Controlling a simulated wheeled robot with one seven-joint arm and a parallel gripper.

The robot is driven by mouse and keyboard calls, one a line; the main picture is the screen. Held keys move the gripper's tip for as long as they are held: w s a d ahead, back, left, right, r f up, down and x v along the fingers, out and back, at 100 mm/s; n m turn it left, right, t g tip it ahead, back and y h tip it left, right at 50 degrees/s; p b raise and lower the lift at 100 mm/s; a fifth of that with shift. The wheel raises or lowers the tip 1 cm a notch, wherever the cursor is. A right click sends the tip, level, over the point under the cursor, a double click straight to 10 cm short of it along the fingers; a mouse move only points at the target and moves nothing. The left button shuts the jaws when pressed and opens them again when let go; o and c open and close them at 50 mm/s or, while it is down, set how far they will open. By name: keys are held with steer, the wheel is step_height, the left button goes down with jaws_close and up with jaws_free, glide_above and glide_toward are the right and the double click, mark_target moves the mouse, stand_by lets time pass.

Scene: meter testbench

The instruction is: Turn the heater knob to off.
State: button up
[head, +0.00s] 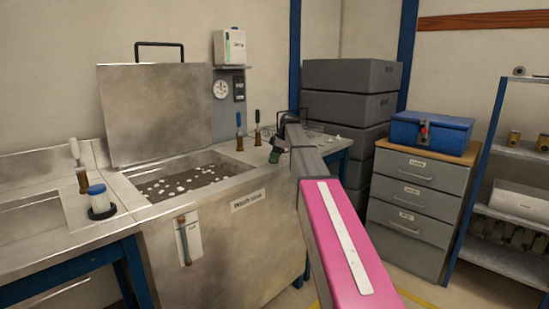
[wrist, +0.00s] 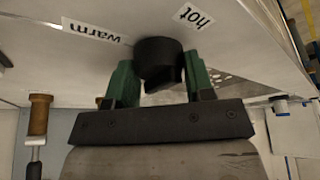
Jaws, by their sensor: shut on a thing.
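The heater knob (wrist: 158,55) is black and round with a grip bar. It sits on a pale panel in the wrist view, with a "warm" label (wrist: 92,31) to its left and a "hot" label (wrist: 193,16) to its upper right. No "off" label shows. My gripper (wrist: 159,80) has its two green fingers on either side of the knob, shut on it. In the head view my gripper (head: 281,150) is at the right end of the metal bench, and the knob cannot be made out there.
A metal tank (head: 190,182) with its lid (head: 155,112) raised holds dark liquid with white bits. Wooden-handled tools stand on the bench left of my gripper. Grey crates (head: 348,74), a drawer cabinet (head: 415,195) with a blue box (head: 432,132) and shelving (head: 515,152) stand to the right.

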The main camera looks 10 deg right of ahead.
stand_by(0.4)
steer(key=o, duration=0.9)
steer(key=v, duration=1)
steer(key=shift+d+r, duration=0.1)
steer(key=shift+r, duration=0.25)
